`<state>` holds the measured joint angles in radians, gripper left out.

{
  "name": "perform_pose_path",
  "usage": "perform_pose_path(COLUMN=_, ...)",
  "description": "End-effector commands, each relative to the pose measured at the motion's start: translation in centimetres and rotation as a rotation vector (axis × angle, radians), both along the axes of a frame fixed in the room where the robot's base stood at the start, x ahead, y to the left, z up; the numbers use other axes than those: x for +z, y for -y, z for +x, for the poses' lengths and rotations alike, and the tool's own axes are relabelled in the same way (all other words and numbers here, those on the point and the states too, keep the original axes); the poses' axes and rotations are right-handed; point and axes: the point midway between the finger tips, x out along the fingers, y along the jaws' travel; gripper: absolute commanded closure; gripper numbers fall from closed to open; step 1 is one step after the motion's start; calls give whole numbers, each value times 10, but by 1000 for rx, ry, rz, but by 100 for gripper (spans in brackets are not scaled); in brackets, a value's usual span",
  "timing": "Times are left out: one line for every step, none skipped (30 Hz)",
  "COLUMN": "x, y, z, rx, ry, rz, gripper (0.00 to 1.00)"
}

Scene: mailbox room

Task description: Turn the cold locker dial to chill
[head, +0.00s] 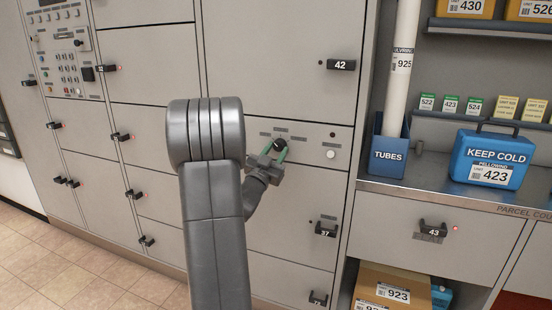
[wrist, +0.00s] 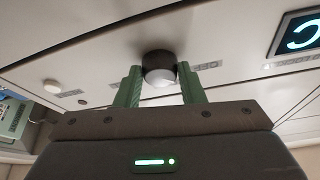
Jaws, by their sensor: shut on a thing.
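The dial (head: 280,144) is a small dark round knob on a grey locker panel, below door 42. In the wrist view the dial (wrist: 160,66) shows a black rim and a pale face. My gripper (head: 277,151) is at the dial, with one green finger on each side of it. In the wrist view my gripper (wrist: 160,88) is shut on the dial. Small labels (wrist: 207,66) sit around the dial, but their words are too small to read. I cannot tell which setting the dial points to.
A white round button (head: 331,154) is right of the dial. Dark handles for lockers 42 (head: 341,65) and 37 (head: 325,229) stick out from the doors. A blue KEEP COLD box (head: 490,157) and a TUBES bin (head: 388,155) stand on the counter at right. The floor at lower left is clear.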

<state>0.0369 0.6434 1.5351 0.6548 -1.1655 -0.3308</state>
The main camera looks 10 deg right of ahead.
Motion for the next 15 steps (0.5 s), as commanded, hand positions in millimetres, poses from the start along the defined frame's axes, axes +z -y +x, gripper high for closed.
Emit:
perform_pose_path(x=-3, y=-1, z=0, rx=1, ry=28, rz=34, gripper=87)
perform_pose_path(x=-3, y=-1, z=1, rx=2, ry=43, rz=57, gripper=87)
perform_pose_path(x=-3, y=-2, z=1, rx=1, ry=64, rz=88, gripper=87)
perform_pose_path(x=-3, y=-2, z=1, rx=2, ry=80, rz=112, gripper=87)
perform_pose_path(x=-2, y=-2, z=1, rx=1, ry=96, rz=136, gripper=87)
perform_pose_path(x=-1, y=-3, z=2, rx=1, ry=118, rz=168, gripper=87)
perform_pose_path(x=-1, y=-3, z=2, rx=2, ry=135, rz=191, gripper=87)
perform_pose_path(x=-1, y=-3, z=2, rx=0, ry=149, rz=215, gripper=87)
perform_pose_path(x=0, y=-3, z=2, rx=1, ry=170, rz=247, gripper=87)
perform_pose_path(x=0, y=-3, z=2, rx=1, ry=186, rz=271, gripper=87)
perform_pose_path(x=1, y=-4, z=2, rx=1, ry=201, rz=294, gripper=87)
perform_pose_path(x=1, y=-4, z=3, rx=1, ry=223, rz=325, gripper=87)
perform_pose_path(x=1, y=-4, z=3, rx=1, ry=238, rz=350, gripper=87)
perform_pose_path(x=2, y=-4, z=3, rx=1, ry=255, rz=373, gripper=87)
perform_pose_path(x=3, y=-5, z=3, rx=1, ry=276, rz=405, gripper=87)
